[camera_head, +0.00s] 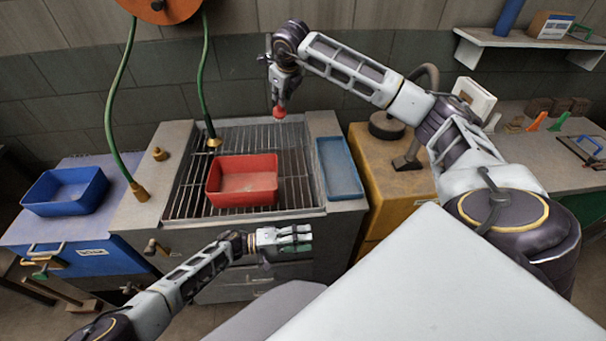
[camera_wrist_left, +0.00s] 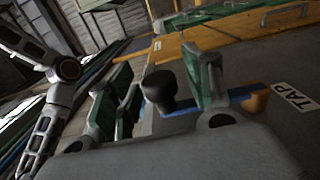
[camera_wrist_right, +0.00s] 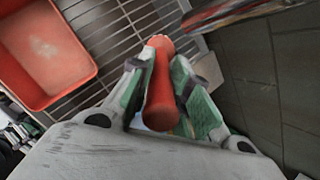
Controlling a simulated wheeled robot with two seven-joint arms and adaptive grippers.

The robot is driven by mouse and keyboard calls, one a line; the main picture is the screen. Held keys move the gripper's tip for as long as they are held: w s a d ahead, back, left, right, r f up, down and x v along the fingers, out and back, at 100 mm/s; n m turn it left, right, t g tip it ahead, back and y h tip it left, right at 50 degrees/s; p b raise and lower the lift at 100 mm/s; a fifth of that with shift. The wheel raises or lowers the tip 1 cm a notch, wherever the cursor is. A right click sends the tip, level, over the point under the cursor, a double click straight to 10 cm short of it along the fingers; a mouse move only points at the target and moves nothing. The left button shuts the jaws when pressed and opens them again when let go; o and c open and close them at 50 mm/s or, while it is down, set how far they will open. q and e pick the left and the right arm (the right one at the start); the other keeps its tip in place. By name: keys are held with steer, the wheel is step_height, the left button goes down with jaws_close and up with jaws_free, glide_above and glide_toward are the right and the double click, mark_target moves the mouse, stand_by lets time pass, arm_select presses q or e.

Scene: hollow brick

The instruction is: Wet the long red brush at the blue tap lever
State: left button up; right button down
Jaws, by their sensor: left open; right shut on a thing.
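The long red brush (camera_head: 280,112) is held upright in my right gripper (camera_head: 281,94), above the back of the metal grate (camera_head: 300,175). In the right wrist view, its red handle (camera_wrist_right: 160,85) lies between the closed fingers; its bristle end cannot be made out. My left gripper (camera_head: 300,239) is open in front of the sink unit. In the left wrist view, the blue tap lever (camera_wrist_left: 240,94) with a black knob (camera_wrist_left: 160,84) shows around the open fingers, beside a TAP label (camera_wrist_left: 292,97). I cannot tell whether they touch. The lever is not discernible in the head view.
A red tray (camera_head: 243,199) sits on the grate, with a blue tray (camera_head: 340,168) to its right. Green hoses (camera_head: 117,80) with brass nozzles hang at the left. A blue bin (camera_head: 66,191) stands far left. A wall shelf (camera_head: 500,39) is at upper right.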

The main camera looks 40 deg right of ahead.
arm_select(q)
jaws_close()
steer(key=shift+w+a+h, duration=0.25)
steer(key=shift+h, duration=0.15)
stand_by(0.4)
steer(key=shift+w+a+g+h, duration=0.1)
steer(key=shift+a+g+h, duration=0.2)
steer(key=shift+g, duration=0.1)
stand_by(0.3)
jaws_free()
